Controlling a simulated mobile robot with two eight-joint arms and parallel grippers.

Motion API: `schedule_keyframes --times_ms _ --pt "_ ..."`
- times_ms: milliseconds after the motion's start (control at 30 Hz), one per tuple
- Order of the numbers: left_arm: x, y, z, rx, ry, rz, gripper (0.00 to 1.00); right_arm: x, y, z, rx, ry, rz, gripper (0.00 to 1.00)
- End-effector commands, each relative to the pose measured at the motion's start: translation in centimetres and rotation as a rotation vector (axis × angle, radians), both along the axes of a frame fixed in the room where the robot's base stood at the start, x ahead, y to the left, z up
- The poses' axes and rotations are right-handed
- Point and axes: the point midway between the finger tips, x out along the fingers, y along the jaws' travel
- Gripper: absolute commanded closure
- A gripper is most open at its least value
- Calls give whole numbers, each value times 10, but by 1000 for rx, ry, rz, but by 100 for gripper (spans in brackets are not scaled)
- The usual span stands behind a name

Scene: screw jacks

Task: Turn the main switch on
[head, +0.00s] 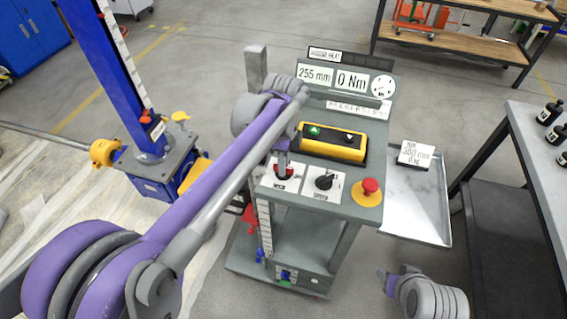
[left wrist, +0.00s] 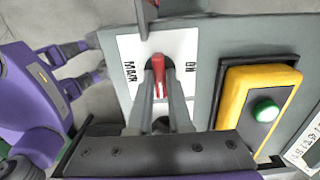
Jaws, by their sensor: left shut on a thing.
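The main switch (head: 280,172) is a red handle on a white plate, at the left of the grey console's sloped top. In the left wrist view the red handle (left wrist: 158,66) stands between my fingers, with the words MAIN and ON on either side of it. My left gripper (head: 283,163) points down at the switch and is shut on the red handle. The fingers hide part of the handle, and I cannot tell its exact turn. Part of my right arm (head: 425,292) shows at the lower right of the head view, away from the console; its jaws are unclear.
A black selector knob (head: 324,181) and a red emergency button (head: 370,187) are right of the switch. A yellow pendant (head: 333,143) lies behind them, below the displays (head: 350,78). A blue screw jack (head: 155,165) stands left. A metal tray (head: 415,205) is at the right.

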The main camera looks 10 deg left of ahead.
Motion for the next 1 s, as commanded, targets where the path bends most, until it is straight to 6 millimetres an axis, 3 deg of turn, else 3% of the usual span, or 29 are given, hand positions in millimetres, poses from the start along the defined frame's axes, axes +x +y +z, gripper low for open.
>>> schedule_keyframes --times_ms 467,1000 --pt "0 0 0 1 0 139 100 0 0 -1 0 1 0 50" --pt "0 0 0 1 0 631 100 -1 0 -2 0 2 0 50"
